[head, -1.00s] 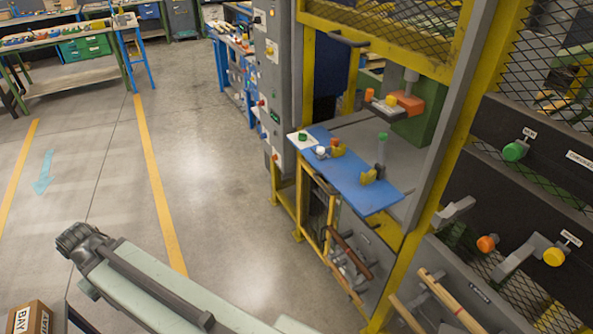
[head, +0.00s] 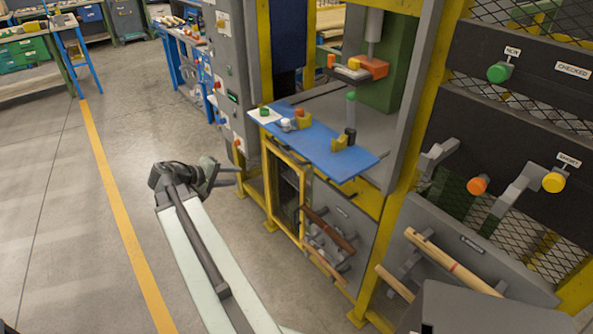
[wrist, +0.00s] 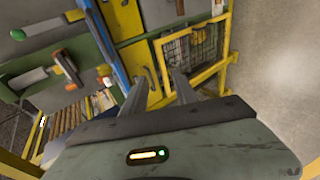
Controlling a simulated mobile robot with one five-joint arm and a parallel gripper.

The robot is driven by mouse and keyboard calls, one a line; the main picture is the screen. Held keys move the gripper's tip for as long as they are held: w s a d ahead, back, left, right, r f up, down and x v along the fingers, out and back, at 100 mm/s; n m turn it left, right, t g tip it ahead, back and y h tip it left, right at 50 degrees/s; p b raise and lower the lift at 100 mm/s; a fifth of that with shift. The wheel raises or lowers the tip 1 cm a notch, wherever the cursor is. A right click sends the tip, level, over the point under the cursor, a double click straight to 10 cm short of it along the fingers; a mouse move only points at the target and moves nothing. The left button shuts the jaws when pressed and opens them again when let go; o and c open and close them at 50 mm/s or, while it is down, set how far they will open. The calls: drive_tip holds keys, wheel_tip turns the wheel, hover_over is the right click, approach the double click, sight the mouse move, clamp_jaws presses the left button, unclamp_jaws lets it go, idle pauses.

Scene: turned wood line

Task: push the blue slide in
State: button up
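The blue slide (head: 313,142) is a flat blue plate at bench height in the yellow-framed machine, jutting out past the front of the frame. Yellow blocks and small knobs stand on it, with a white plate (head: 264,116) at its left end. In the wrist view the slide (wrist: 108,42) shows as a blue strip above and left of the fingers. My gripper (head: 239,176) is left of the machine, in front of and lower than the slide, apart from it. Its fingers (wrist: 163,78) have a gap between them and hold nothing.
A grey control cabinet (head: 232,70) stands left of the slide. A dark panel with green, orange and yellow knobs is at the right. The floor at left is clear.

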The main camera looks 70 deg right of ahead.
sight(295, 151)
drive_tip(key=s+d+g+b, duration=0.1)
drive_tip(key=s+d, duration=0.4)
drive_tip(key=s+d+r+g+h+b, duration=0.1)
drive_tip(key=s+d, duration=0.5)
drive_tip(key=s+d+m+g+h+b, duration=0.1)
drive_tip(key=s+d+b, duration=0.1)
drive_tip(key=s+d, duration=0.3)
drive_tip(key=shift+s+d+r+g, duration=0.15)
drive_tip(key=shift+d+r+g, duration=0.1)
drive_tip(key=shift+d+g, duration=0.2)
drive_tip(key=c, duration=0.7)
drive_tip(key=shift+d, duration=0.1)
clamp_jaws()
drive_tip(key=shift+r, duration=0.1)
